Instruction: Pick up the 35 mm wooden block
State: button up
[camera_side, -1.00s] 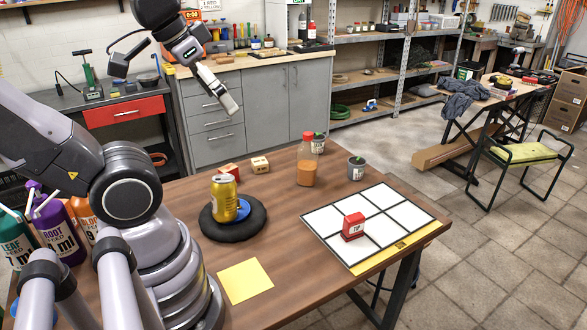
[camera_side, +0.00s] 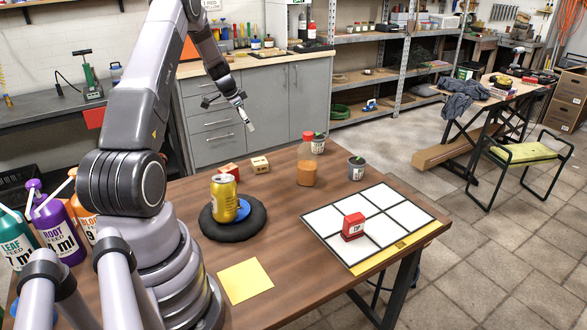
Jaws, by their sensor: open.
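A small light wooden block (camera_side: 260,164) with dark printing sits near the back edge of the wooden table. A red block (camera_side: 229,171) sits just left of it. I cannot read sizes on either one. My gripper (camera_side: 246,120) hangs in the air, above and a little left of the wooden block in the picture, apart from it. It is open, with nothing between its fingers.
A gold can (camera_side: 225,198) stands on a black round pad (camera_side: 213,229). A sauce bottle (camera_side: 306,162) and small plant pots (camera_side: 356,167) stand right of the wooden block. A white grid board (camera_side: 330,213) holds a red item (camera_side: 353,226). A yellow sheet (camera_side: 245,281) lies in front.

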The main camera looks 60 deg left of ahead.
notch_tip(320, 180, down, 4)
jog(key=s+a, duration=0.1)
jog(key=a, duration=0.1)
send_over(259, 161)
jog(key=s, duration=0.3)
jog(key=f, duration=0.6)
jog(key=shift+w+f, duration=0.25)
jog(key=shift+a+x, duration=0.2)
jog(key=shift+x, duration=2.9)
jog(key=shift+w+r, duration=0.1)
jog(key=shift+w, duration=0.1)
jog(key=shift+c, duration=0.3)
jog(key=c, duration=1.2)
